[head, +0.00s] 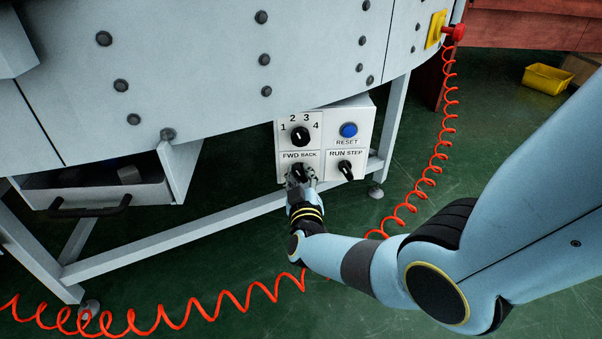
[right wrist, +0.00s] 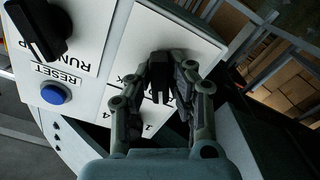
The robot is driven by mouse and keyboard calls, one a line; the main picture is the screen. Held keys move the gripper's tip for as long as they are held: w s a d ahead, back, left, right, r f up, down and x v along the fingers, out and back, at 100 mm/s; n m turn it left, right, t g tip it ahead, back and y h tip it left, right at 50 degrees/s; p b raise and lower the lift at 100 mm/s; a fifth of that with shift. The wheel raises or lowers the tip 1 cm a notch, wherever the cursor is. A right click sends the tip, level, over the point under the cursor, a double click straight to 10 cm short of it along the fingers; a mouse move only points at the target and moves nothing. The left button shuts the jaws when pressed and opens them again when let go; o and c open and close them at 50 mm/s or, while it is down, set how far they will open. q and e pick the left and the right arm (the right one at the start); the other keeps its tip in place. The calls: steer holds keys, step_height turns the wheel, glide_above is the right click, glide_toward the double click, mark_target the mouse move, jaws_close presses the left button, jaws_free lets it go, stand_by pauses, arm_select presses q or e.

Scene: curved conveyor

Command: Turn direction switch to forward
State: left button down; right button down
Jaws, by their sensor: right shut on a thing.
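The white control box (head: 365,122) hangs under the conveyor's side. Its FWD/BACK direction switch (head: 298,170) is a black knob at the lower left of the box, partly hidden by my right gripper (head: 299,180). In the right wrist view the black direction switch (right wrist: 160,72) stands between the fingers of my right gripper (right wrist: 162,88), which is shut on it. The FWD BACK label shows above the knob in the head view. Which way the knob points is hard to tell behind the fingers. My left gripper is in neither view.
A black 1-to-4 dial (head: 300,136), a blue RESET button (head: 349,130) and a RUN/STEP knob (head: 346,170) sit close by on the box. A red coiled cable (head: 440,150) hangs at right and runs across the floor. An open drawer (head: 110,195) is at left.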

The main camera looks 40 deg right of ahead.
stand_by(0.4)
steer(key=c, duration=1.2)
jaws_free()
steer(key=shift+c, duration=0.2)
steer(key=v, duration=1.2)
steer(key=shift+s, duration=0.15)
